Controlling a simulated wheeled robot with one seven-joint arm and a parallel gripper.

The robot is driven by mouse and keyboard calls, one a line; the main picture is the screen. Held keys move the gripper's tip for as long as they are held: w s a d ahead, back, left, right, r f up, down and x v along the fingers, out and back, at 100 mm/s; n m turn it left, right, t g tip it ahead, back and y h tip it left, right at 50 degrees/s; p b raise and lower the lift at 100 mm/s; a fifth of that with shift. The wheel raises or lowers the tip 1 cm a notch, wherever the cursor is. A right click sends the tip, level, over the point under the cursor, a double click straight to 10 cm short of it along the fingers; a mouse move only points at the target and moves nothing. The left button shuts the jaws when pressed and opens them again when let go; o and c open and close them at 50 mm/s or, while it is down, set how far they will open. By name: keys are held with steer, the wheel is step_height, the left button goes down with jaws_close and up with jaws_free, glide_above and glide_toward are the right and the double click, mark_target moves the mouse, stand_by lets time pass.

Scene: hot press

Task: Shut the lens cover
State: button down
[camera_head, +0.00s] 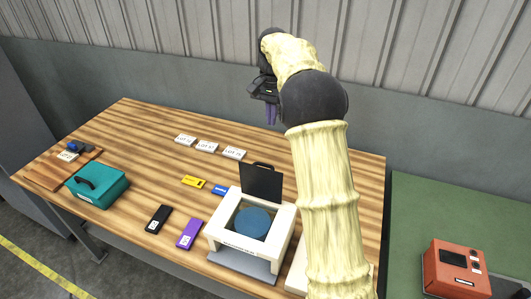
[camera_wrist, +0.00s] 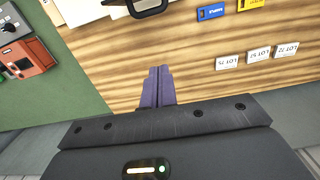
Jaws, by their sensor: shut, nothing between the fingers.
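The lens cover looks to be the dark square flap (camera_head: 261,184) standing raised at the back edge of the white press box (camera_head: 222,231). It has a small black handle on its top edge. Inside the box's opening is a blue round piece (camera_head: 252,222). In the wrist view the flap's dark handle (camera_wrist: 149,8) shows at the top edge, cut off by the frame. My gripper (camera_head: 271,115) is high above the back of the table, behind and above the flap and apart from it. Its purple fingers (camera_wrist: 158,88) are together and empty.
Yellow (camera_head: 194,182) and blue (camera_head: 220,190) blocks lie behind the press; black (camera_head: 158,219) and purple (camera_head: 189,233) ones lie left. LOT cards (camera_head: 207,146) line the back. A teal case (camera_head: 98,186) stands left. An orange box (camera_head: 456,268) sits on the green surface right.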

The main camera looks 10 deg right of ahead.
steer(key=shift+f, duration=0.1)
steer(key=p, duration=0.3)
glide_above(263, 179)
steer(key=w+d, duration=0.2)
steer(key=w, duration=0.3)
step_height(263, 179, down, 11)
steer(key=shift+w, duration=0.2)
steer(key=shift+a, duration=0.25)
